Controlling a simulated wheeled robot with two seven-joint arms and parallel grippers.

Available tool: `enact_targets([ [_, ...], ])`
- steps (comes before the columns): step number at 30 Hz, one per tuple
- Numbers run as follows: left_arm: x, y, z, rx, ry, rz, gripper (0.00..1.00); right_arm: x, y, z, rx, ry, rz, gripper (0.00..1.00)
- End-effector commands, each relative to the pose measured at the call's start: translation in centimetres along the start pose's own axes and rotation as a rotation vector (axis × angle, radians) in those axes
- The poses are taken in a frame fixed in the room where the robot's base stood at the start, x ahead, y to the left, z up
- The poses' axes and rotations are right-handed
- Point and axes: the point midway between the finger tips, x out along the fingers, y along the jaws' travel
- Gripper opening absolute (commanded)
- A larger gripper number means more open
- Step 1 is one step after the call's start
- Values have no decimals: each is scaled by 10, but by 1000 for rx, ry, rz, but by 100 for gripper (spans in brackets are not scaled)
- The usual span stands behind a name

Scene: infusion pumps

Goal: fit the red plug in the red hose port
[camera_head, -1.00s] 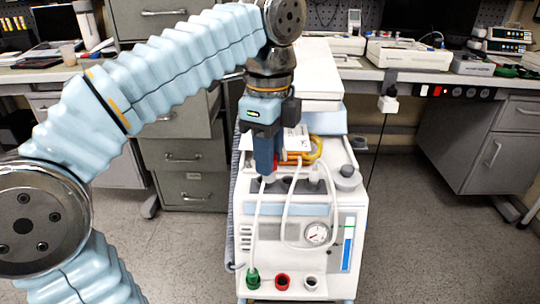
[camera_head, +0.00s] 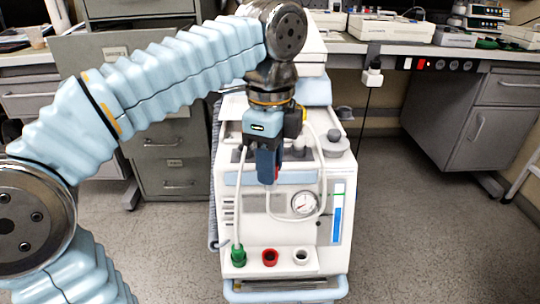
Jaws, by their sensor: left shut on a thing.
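The pump cart (camera_head: 328,262) stands in the middle, white with a gauge. On its front ledge is the red hose port (camera_head: 270,257), an open red ring, with nothing in it. My left gripper (camera_head: 267,180) is shut in front of the cart's upper front, above the red port and well apart from it. A small bit of the red plug (camera_head: 278,173) shows at its fingers; the rest is hidden. A white hose (camera_head: 322,190) loops from the cart top past the gauge towards the gripper. My right gripper is not in view.
A green plug (camera_head: 238,256) with a white hose sits in the port left of the red one. An open white port (camera_head: 301,256) is on the right. Drawers (camera_head: 165,160) and a bench (camera_head: 400,55) stand behind. The floor at right is clear.

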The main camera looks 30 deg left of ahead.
Motion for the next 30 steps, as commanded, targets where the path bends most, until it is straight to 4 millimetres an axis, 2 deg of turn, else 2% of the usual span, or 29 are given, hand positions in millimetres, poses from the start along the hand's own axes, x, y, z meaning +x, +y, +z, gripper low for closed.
enact_targets([
  [1, 13, 0, 0, 0, 0, 0, 0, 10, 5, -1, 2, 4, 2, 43],
  [11, 58, 0, 0, 0, 0, 0, 0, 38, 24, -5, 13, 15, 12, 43],
  [30, 146, 0, 0, 0, 0, -1, 0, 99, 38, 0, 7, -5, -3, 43],
])
